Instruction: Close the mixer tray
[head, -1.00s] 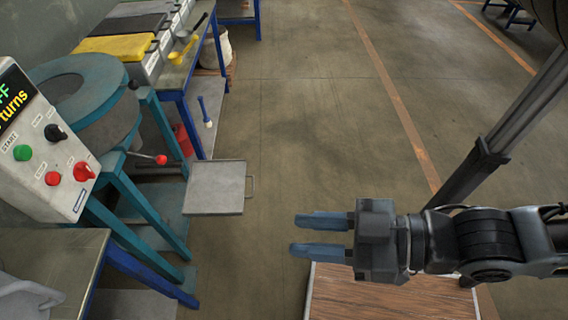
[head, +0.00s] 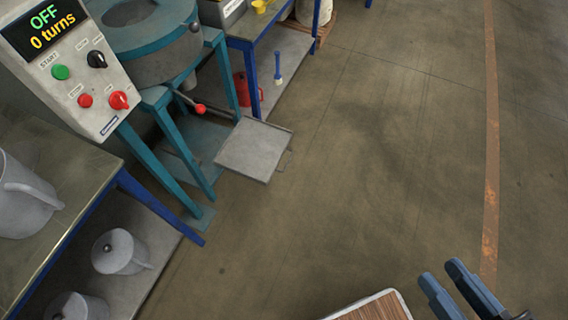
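The mixer tray (head: 254,149) is a flat grey square plate with a thin handle (head: 285,160) on its right edge. It sticks out to the right from under the teal mixer (head: 150,45), over the floor. My gripper (head: 446,283) is at the bottom right, its two blue-grey fingers apart with nothing between them. It is well away from the tray, below and to the right of it. Its base is cut off by the picture's edge.
The control box (head: 70,65) reads "OFF 0 turns". A red-knobbed lever (head: 200,109) is near the tray. A metal bench (head: 60,185) with grey jugs (head: 118,250) stands at left. A wood-topped surface (head: 375,308) is at the bottom. The floor right of the tray is clear.

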